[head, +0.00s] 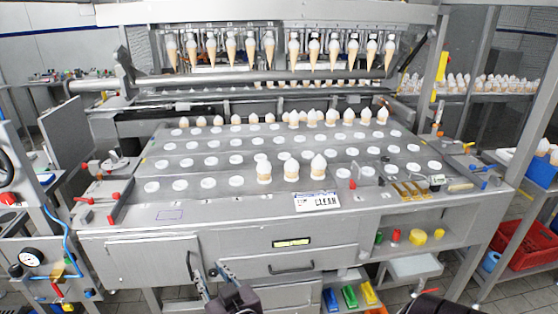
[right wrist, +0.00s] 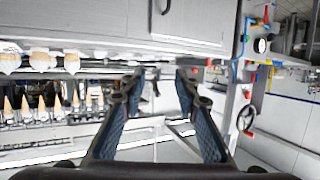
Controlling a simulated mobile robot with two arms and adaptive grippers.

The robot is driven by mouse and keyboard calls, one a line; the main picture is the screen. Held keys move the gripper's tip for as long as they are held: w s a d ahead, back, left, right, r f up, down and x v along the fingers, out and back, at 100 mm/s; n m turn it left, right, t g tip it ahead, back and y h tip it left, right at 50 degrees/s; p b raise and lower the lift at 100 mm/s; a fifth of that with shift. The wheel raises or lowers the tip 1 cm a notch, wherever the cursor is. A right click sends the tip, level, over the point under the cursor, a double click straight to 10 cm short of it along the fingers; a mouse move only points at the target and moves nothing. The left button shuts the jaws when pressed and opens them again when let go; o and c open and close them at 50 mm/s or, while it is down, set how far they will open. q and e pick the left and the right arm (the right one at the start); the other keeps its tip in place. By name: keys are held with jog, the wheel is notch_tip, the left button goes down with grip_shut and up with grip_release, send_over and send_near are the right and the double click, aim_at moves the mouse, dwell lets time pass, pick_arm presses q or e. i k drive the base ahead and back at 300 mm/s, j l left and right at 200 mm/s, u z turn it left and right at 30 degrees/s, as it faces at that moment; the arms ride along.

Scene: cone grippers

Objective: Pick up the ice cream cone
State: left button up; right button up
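Three ice cream cones with white tops and tan cones stand at the front of the grey machine deck (head: 220,196): a left one (head: 264,172), a middle one (head: 291,171) and a right one (head: 318,168). Several more cones (head: 331,117) stand in a back row, and others hang in the rack (head: 230,50). My right gripper (head: 207,264) is in front of the machine's lower cabinet, below and left of the three cones. In the right wrist view its two fingers (right wrist: 157,84) are apart with nothing between them.
A label sign (head: 317,202) lies at the deck's front edge. A drawer handle (head: 291,267) and a door handle (head: 190,264) stick out near my right gripper. Small levers and blocks (head: 408,190) sit right on the deck. A red crate (head: 522,246) is at far right.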

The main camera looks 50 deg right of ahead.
aim_at(291, 166)
jog(key=i+z, duration=0.8)
jog(key=i+j+z, duration=0.25)
jog(key=i+z, duration=0.2)
jog(key=i+j+z, duration=0.65)
jog(key=i+j, duration=0.1)
jog(key=j, duration=0.05)
